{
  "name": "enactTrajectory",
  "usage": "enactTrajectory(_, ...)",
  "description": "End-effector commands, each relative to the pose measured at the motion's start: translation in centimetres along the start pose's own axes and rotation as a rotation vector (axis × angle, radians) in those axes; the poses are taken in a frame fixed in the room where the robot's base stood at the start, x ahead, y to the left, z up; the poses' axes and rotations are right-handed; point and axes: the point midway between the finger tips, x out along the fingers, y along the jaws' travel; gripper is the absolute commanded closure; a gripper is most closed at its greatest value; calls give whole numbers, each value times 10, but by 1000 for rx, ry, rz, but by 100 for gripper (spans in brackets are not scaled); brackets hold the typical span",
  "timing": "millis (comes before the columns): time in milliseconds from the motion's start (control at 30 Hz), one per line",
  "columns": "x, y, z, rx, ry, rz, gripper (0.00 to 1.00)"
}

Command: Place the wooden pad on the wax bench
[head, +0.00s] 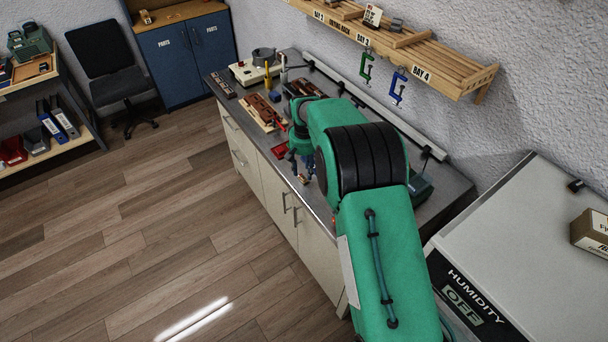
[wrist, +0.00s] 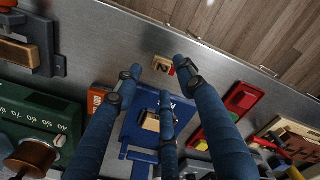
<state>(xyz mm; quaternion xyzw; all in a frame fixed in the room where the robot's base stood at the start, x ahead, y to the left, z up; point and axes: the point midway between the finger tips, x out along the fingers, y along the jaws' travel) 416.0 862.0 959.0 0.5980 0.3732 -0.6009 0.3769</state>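My gripper (wrist: 160,78) has three dark blue fingers, spread apart and empty, pointing down over the workbench. In the wrist view, a blue plate or fixture (wrist: 142,137) with partly hidden white lettering lies beneath the fingers. A small pale wooden block (wrist: 151,122) shows on or above it between the fingers; it may be the wooden pad. A small wooden piece with a dark "2" and a red end (wrist: 163,64) lies near the bench's front edge, just beyond the fingertips. I cannot tell which item is the wax bench. My arm hides much of this area in the head view.
In the wrist view, a red tray (wrist: 241,98) lies to the right, a green dial box (wrist: 35,125) and a dark holder with a wooden block (wrist: 18,53) to the left. In the head view, a wall rack (head: 440,66) with hanging clamps stands above the workbench (head: 225,85).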

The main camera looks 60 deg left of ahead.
Motion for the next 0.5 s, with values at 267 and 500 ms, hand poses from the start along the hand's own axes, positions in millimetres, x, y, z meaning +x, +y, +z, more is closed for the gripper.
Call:
enactTrajectory(267, -48, 0, 0, 0, 1, 0, 61)
enactTrajectory(500, -72, 0, 0, 0, 0, 0, 61)
